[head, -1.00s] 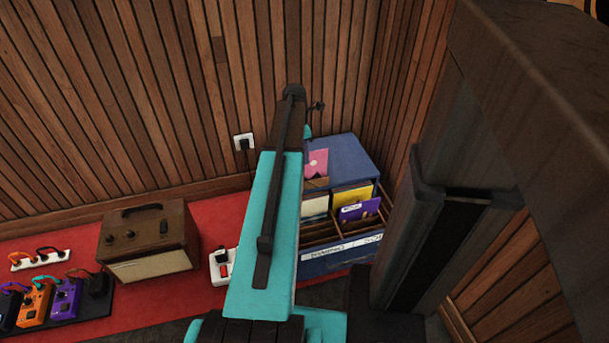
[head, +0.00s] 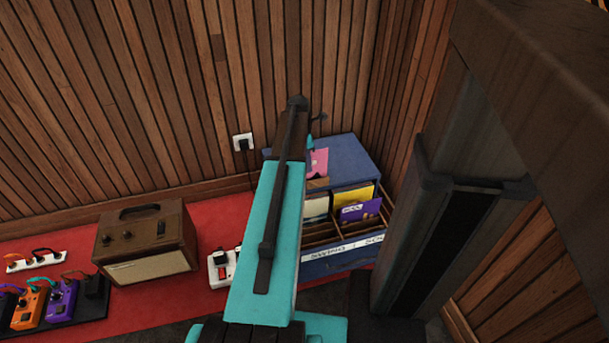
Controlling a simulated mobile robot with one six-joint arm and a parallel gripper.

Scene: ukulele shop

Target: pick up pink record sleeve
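The pink record sleeve (head: 319,162) stands at the back of a blue record crate (head: 350,158), partly hidden behind my arm. A yellow sleeve (head: 351,196) and a purple sleeve (head: 357,211) stand in the crate's front compartments, with a cream sleeve (head: 315,208) to their left. My teal arm reaches up the middle of the view, in front of the crate's left side. My gripper's fingers are hidden behind the arm, so I cannot tell its opening or whether it touches the pink sleeve.
A brown amplifier (head: 147,242) stands on the red carpet (head: 215,215) to the left. Several effect pedals (head: 62,298) and power strips lie around it. A wood-slat wall closes the back, with a plugged cable beside the crate.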

